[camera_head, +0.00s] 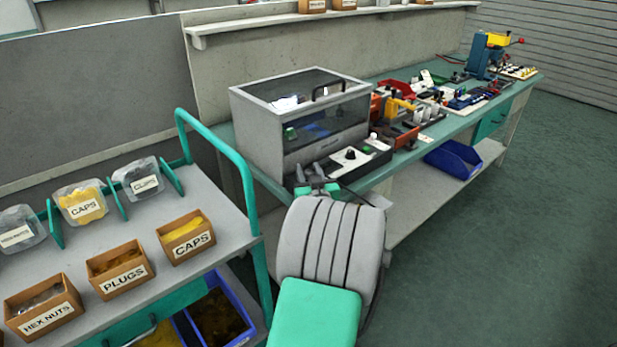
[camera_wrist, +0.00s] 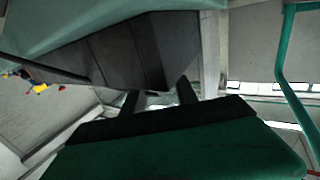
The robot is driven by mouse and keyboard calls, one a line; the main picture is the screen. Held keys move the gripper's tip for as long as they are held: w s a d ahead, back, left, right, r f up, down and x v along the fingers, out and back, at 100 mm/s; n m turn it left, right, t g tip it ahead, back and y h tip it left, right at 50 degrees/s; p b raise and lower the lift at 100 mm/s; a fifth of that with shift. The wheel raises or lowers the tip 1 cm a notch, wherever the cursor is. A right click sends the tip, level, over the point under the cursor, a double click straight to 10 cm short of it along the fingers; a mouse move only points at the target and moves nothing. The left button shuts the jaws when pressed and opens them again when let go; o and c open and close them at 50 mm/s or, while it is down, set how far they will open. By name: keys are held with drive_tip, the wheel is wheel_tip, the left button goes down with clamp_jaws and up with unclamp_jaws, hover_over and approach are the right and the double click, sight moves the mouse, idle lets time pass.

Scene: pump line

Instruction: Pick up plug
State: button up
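The plugs are in a small wooden box labelled PLUGS (camera_head: 121,270) on the grey top of the green-framed cart at the left of the head view. Its contents look yellowish-brown, and I cannot make out a single plug. My gripper (camera_head: 309,172) is at the front edge of the workbench, to the right of the box and well apart from it. In the wrist view my gripper (camera_wrist: 158,92) shows two dark fingers spread apart, with nothing seen between them. No plug or box can be made out in the wrist view.
Boxes labelled HEX NUTS (camera_head: 44,309) and CAPS (camera_head: 187,237) stand on either side of the PLUGS box. Clear labelled bins line the cart's back. The cart's green handle (camera_head: 222,150) rises between cart and arm. A grey enclosure (camera_head: 300,115) stands on the workbench. Floor at right is clear.

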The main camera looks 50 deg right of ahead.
clamp_jaws()
idle(0.4)
